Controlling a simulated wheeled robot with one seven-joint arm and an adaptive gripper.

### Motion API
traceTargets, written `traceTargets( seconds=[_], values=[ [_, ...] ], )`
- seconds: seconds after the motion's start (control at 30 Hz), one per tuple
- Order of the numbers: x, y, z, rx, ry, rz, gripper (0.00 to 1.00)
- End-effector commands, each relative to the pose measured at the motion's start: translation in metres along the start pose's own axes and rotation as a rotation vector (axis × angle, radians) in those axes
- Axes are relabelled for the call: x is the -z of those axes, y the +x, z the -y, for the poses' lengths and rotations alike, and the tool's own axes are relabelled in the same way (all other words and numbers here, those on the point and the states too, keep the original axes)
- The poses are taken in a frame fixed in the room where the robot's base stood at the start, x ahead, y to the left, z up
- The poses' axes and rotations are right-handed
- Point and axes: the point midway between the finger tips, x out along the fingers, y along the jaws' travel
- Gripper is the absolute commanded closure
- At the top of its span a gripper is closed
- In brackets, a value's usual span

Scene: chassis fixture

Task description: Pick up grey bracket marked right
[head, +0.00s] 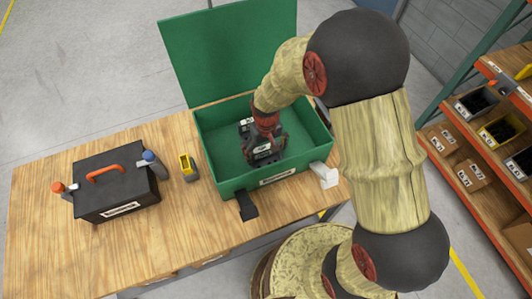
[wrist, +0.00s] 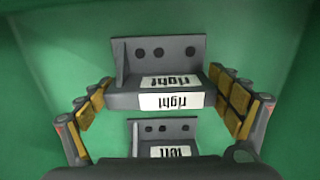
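The grey bracket marked right (wrist: 160,88) has an upright plate with several holes and two white labels. In the wrist view it lies between the fingers of my gripper (wrist: 160,82). The fingertips press its two ends, and it looks larger and closer than the other bracket. In the head view my gripper (head: 266,142) is inside the green box, with the dark bracket (head: 268,160) at its fingers. A second grey bracket marked left (wrist: 162,132) lies on the box floor, partly hidden by my gripper's body; its label also shows in the head view (head: 246,122).
The green box (head: 212,158) stands on a wooden table (head: 175,225) with its lid (head: 230,45) up; its walls surround my gripper. A black toolbox (head: 118,190) and a small yellow item (head: 188,167) stand to the left. A shelf rack (head: 490,130) is at right.

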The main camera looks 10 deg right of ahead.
Motion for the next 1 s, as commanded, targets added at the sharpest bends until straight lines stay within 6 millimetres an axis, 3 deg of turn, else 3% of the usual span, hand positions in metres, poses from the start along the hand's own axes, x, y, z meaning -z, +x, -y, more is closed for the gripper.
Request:
traceTargets(
  seconds=[0.6,0.87,1.0],
  values=[
    [0.000,0.000,0.000,0.000,0.000,0.000,0.49],
    [0.001,-0.002,0.000,0.000,0.000,-0.001,0.50],
    [0.001,-0.016,0.000,0.000,0.000,-0.004,0.50]
  ],
)
